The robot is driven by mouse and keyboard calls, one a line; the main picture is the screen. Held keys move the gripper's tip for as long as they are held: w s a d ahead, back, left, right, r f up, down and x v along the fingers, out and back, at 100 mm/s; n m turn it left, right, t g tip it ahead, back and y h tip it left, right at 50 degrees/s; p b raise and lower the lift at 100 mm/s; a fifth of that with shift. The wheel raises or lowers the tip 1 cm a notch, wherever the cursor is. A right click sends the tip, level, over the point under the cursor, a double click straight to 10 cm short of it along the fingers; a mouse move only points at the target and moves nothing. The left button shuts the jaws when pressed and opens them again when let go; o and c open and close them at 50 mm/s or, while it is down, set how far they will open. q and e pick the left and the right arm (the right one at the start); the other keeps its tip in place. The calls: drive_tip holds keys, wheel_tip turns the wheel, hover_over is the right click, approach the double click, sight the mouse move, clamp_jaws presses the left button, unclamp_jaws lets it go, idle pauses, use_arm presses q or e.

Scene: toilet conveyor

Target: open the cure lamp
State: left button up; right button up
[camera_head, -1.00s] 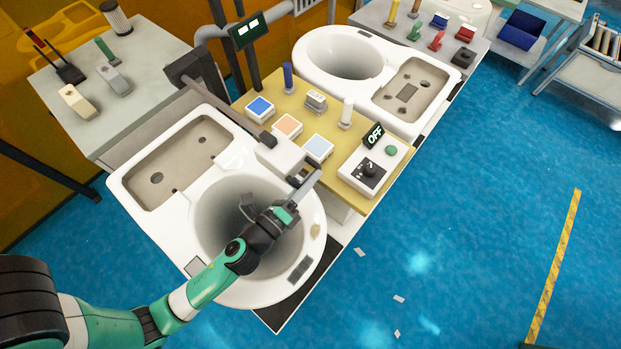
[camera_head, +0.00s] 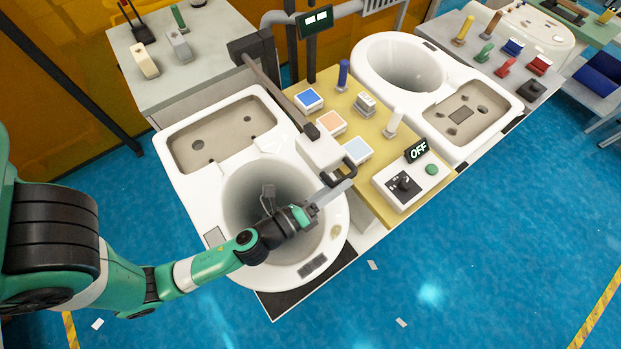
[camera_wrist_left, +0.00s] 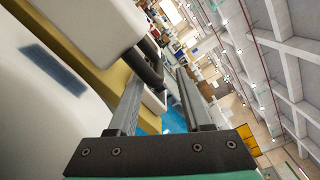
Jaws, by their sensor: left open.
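The cure lamp (camera_head: 322,150) is a white box on a dark bar, lying low over the back edge of the front toilet's bowl (camera_head: 345,250). Its black handle (camera_head: 350,163) sticks out on the right side. My left gripper (camera_head: 346,187) is open above the bowl, with its fingertips right beside the handle. In the left wrist view the handle (camera_wrist_left: 148,68) shows just past the tips of the two spread fingers (camera_wrist_left: 155,88), nearer the left one. I cannot tell whether it touches. My right gripper is not in view.
A yellow bench (camera_head: 375,135) holds coloured pads, upright pegs and a control box (camera_head: 402,187) with an OFF display (camera_head: 417,151). A second toilet (camera_head: 365,60) stands behind it. A grey table (camera_head: 205,62) is at the back left.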

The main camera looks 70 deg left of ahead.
use_arm(q)
drive_tip(key=b+v, duration=0.3)
drive_tip(key=v, duration=0.6)
